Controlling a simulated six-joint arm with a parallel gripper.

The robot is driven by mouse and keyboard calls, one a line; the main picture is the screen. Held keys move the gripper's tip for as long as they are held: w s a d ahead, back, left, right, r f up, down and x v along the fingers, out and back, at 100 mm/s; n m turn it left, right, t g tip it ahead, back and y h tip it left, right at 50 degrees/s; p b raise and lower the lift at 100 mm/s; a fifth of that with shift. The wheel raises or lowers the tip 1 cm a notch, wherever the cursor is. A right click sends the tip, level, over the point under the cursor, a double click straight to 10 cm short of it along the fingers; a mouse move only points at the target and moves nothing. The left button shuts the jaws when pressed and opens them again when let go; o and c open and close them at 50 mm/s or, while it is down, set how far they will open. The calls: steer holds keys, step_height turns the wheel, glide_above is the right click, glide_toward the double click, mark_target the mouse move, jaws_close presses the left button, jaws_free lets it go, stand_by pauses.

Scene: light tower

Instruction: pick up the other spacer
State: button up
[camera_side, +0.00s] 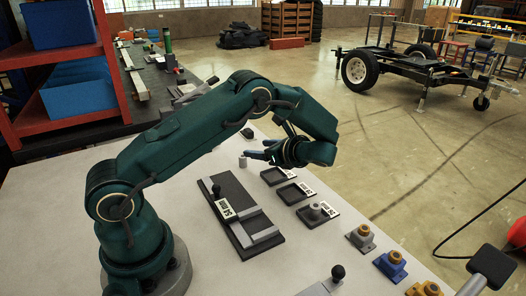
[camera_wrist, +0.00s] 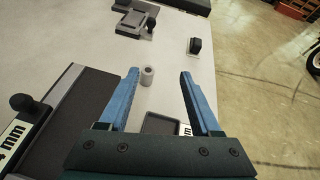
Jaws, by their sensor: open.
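A small grey spacer (camera_side: 243,162) stands upright on the pale table, just left of my gripper (camera_side: 268,152) in the side view. In the wrist view the spacer (camera_wrist: 146,75) shows a hole in its top and appears nearer the left finger. My gripper's blue fingers (camera_wrist: 160,74) are spread wide with nothing held between them. A second grey spacer (camera_side: 314,208) stands in the nearest of three dark trays. The other two trays, the middle one (camera_side: 291,194) and the far one (camera_side: 271,176), look empty.
A dark fixture (camera_side: 234,193) with a black knob and a "mm" label lies left of the trays. Grey, blue and yellow mounted parts (camera_side: 391,266) line the right table edge. In the wrist view, a grey fixture (camera_wrist: 130,20) and a small dark object (camera_wrist: 195,46) lie beyond the spacer.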

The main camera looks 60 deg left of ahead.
mark_target(245, 161)
steer(key=shift+m+g, duration=0.4)
steer(key=shift+m, duration=0.1)
steer(key=f, duration=0.2)
steer(key=s+f, duration=0.1)
steer(key=f, duration=0.1)
steer(key=shift+s+a+f, duration=0.1)
steer(key=shift+s, duration=0.05)
steer(key=shift+x, duration=2.45)
jaws_close()
